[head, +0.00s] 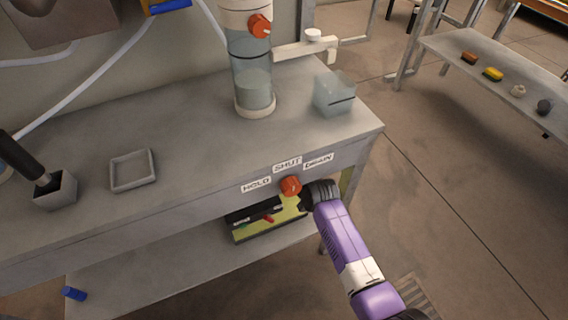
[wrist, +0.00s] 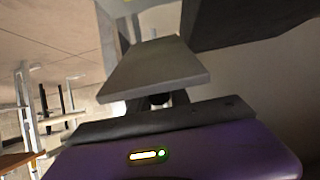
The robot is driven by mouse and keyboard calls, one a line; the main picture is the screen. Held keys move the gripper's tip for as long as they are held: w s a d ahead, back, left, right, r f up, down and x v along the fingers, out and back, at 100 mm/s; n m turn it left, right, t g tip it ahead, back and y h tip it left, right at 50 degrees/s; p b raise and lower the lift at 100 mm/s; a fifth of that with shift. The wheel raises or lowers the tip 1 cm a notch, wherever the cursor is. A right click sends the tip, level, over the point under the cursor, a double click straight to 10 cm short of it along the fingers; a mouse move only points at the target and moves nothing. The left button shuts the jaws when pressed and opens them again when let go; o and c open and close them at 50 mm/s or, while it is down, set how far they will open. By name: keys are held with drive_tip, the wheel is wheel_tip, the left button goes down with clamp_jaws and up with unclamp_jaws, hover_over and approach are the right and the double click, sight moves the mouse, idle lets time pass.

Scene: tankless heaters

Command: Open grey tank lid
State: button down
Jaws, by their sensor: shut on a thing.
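An orange knob (head: 290,185) sits on the front edge of the grey bench, below the labels HOLD, SHUT (head: 287,164) and DRAIN. My gripper (head: 302,190) is at the knob from the right and appears shut on it; the fingertips are small and partly hidden. The wrist view shows a grey finger plate (wrist: 155,75) up close, but not the knob. A clear cylindrical tank (head: 251,75) with a pale collar and another orange knob (head: 259,26) stands upright on the bench. I cannot make out a separate grey tank lid.
A translucent box (head: 335,93) stands near the bench's right corner, under a white spout (head: 305,49). A shallow grey tray (head: 132,170) and a square cup (head: 55,191) with a dark handle are at left. A yellow-green case (head: 270,219) is below.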

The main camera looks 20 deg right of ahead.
drive_tip(key=shift+w, duration=0.1)
drive_tip(key=c, duration=1.3)
unclamp_jaws()
drive_tip(key=p+v, duration=0.2)
drive_tip(key=v, duration=0.5)
drive_tip(key=shift+s+r+p, duration=0.15)
drive_tip(key=shift+s+p, duration=0.15)
drive_tip(key=shift+s, duration=0.05)
